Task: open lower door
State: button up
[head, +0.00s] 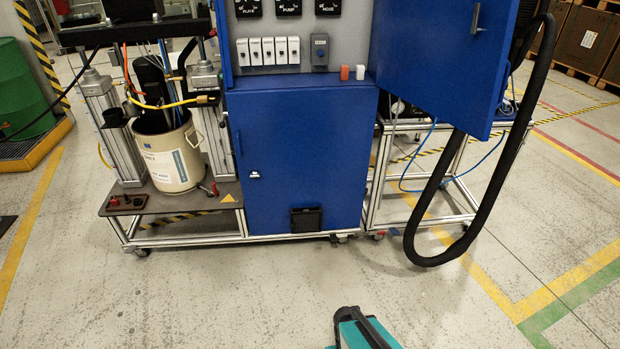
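The lower door (305,160) is a blue panel on the front of the cabinet and looks shut. A small light-coloured latch or lock (254,174) sits near its left edge. A black box-like fitting (306,219) is at the bottom of the door. The upper door (440,60), also blue, stands open and swung out to the right. My gripper is not in view. A teal and black part at the bottom edge seems to be mine, well in front of the cabinet.
A beige drum (172,153) stands on the pump platform to the left. A thick black hose (484,200) hangs in a loop at the right, near the floor. A green barrel (22,92) is at the far left. The floor before the lower door is clear.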

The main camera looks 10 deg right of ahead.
aim_at(310, 149)
jog(key=u, duration=0.1)
jog(key=i, duration=0.95)
jog(key=z, duration=0.3)
jog(key=k, duration=0.55)
jog(key=u, duration=1.45)
